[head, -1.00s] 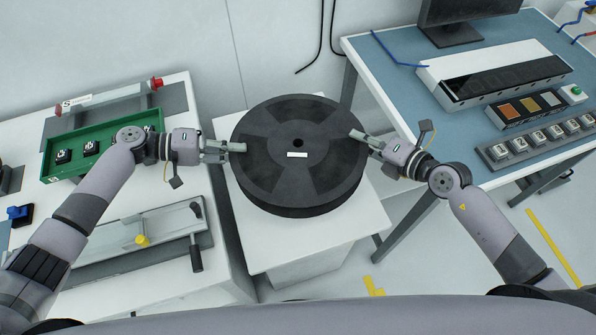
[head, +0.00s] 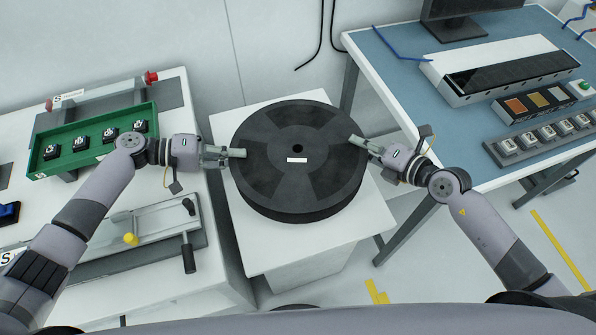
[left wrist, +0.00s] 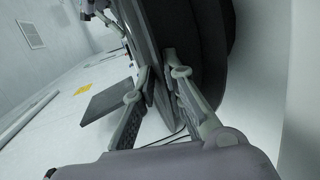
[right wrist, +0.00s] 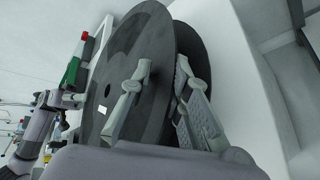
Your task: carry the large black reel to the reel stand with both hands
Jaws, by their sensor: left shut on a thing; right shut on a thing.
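The large black reel (head: 299,195) lies flat, label up, over a white-topped pedestal (head: 262,255). I cannot tell whether it rests on the pedestal or hangs just above it. My left gripper (head: 236,153) is shut on the reel's left edge, with the upper flange between its fingers in the left wrist view (left wrist: 158,75). My right gripper (head: 356,142) is shut on the reel's right edge, and the flange also sits between its fingers in the right wrist view (right wrist: 165,75). I cannot make out a separate reel stand.
A white bench with a green tray (head: 60,170) and a lever fixture (head: 150,236) stands at left. A blue-topped bench (head: 400,90) with a monitor and button boxes stands at right, close to my right arm. Floor shows at the lower right.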

